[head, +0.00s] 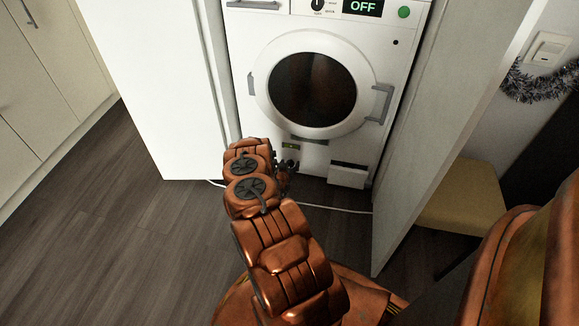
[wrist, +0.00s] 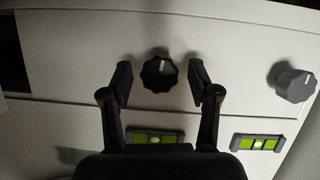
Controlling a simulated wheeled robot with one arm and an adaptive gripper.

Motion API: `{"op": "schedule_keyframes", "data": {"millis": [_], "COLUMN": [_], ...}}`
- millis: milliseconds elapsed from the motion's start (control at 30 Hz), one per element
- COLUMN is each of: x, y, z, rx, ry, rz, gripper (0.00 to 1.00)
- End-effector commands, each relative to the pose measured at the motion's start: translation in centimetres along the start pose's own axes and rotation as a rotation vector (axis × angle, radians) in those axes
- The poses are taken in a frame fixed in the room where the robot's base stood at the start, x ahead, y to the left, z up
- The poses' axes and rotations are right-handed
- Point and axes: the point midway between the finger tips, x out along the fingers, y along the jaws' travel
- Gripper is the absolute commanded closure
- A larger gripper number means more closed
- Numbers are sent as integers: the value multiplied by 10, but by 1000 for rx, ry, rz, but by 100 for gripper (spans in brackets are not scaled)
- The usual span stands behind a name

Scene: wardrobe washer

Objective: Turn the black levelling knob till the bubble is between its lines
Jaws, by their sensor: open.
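The black levelling knob (wrist: 160,73), lobed with a pale pointer mark, is on the washer's white lower front in the wrist view. My gripper (wrist: 160,80) is open, one finger on each side of the knob, with a visible gap on both sides. A green level vial (wrist: 154,137) is below the knob, between the fingers. Its pale bubble shows near the middle, but it is too small to tell exactly how it sits against the lines. In the head view my gripper (head: 286,178) is low at the washer's front, mostly hidden by my arm.
A grey knob (wrist: 292,82) with a second green vial (wrist: 257,142) is to the right. The washer (head: 235,60) has a round door (head: 313,88) above, and stands between white wardrobe panels (head: 160,90) (head: 440,110). A pale cable (head: 335,209) crosses the floor.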

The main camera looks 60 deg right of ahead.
Motion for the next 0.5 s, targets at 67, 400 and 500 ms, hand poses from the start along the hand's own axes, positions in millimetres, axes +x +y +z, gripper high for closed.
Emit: {"op": "schedule_keyframes", "data": {"millis": [67,400,500], "x": [1,0,0], "y": [0,0,0], "z": [0,0,0], "rx": [0,0,0], "ry": [0,-1,-1], "rz": [0,0,0], "gripper": [39,57,68]}}
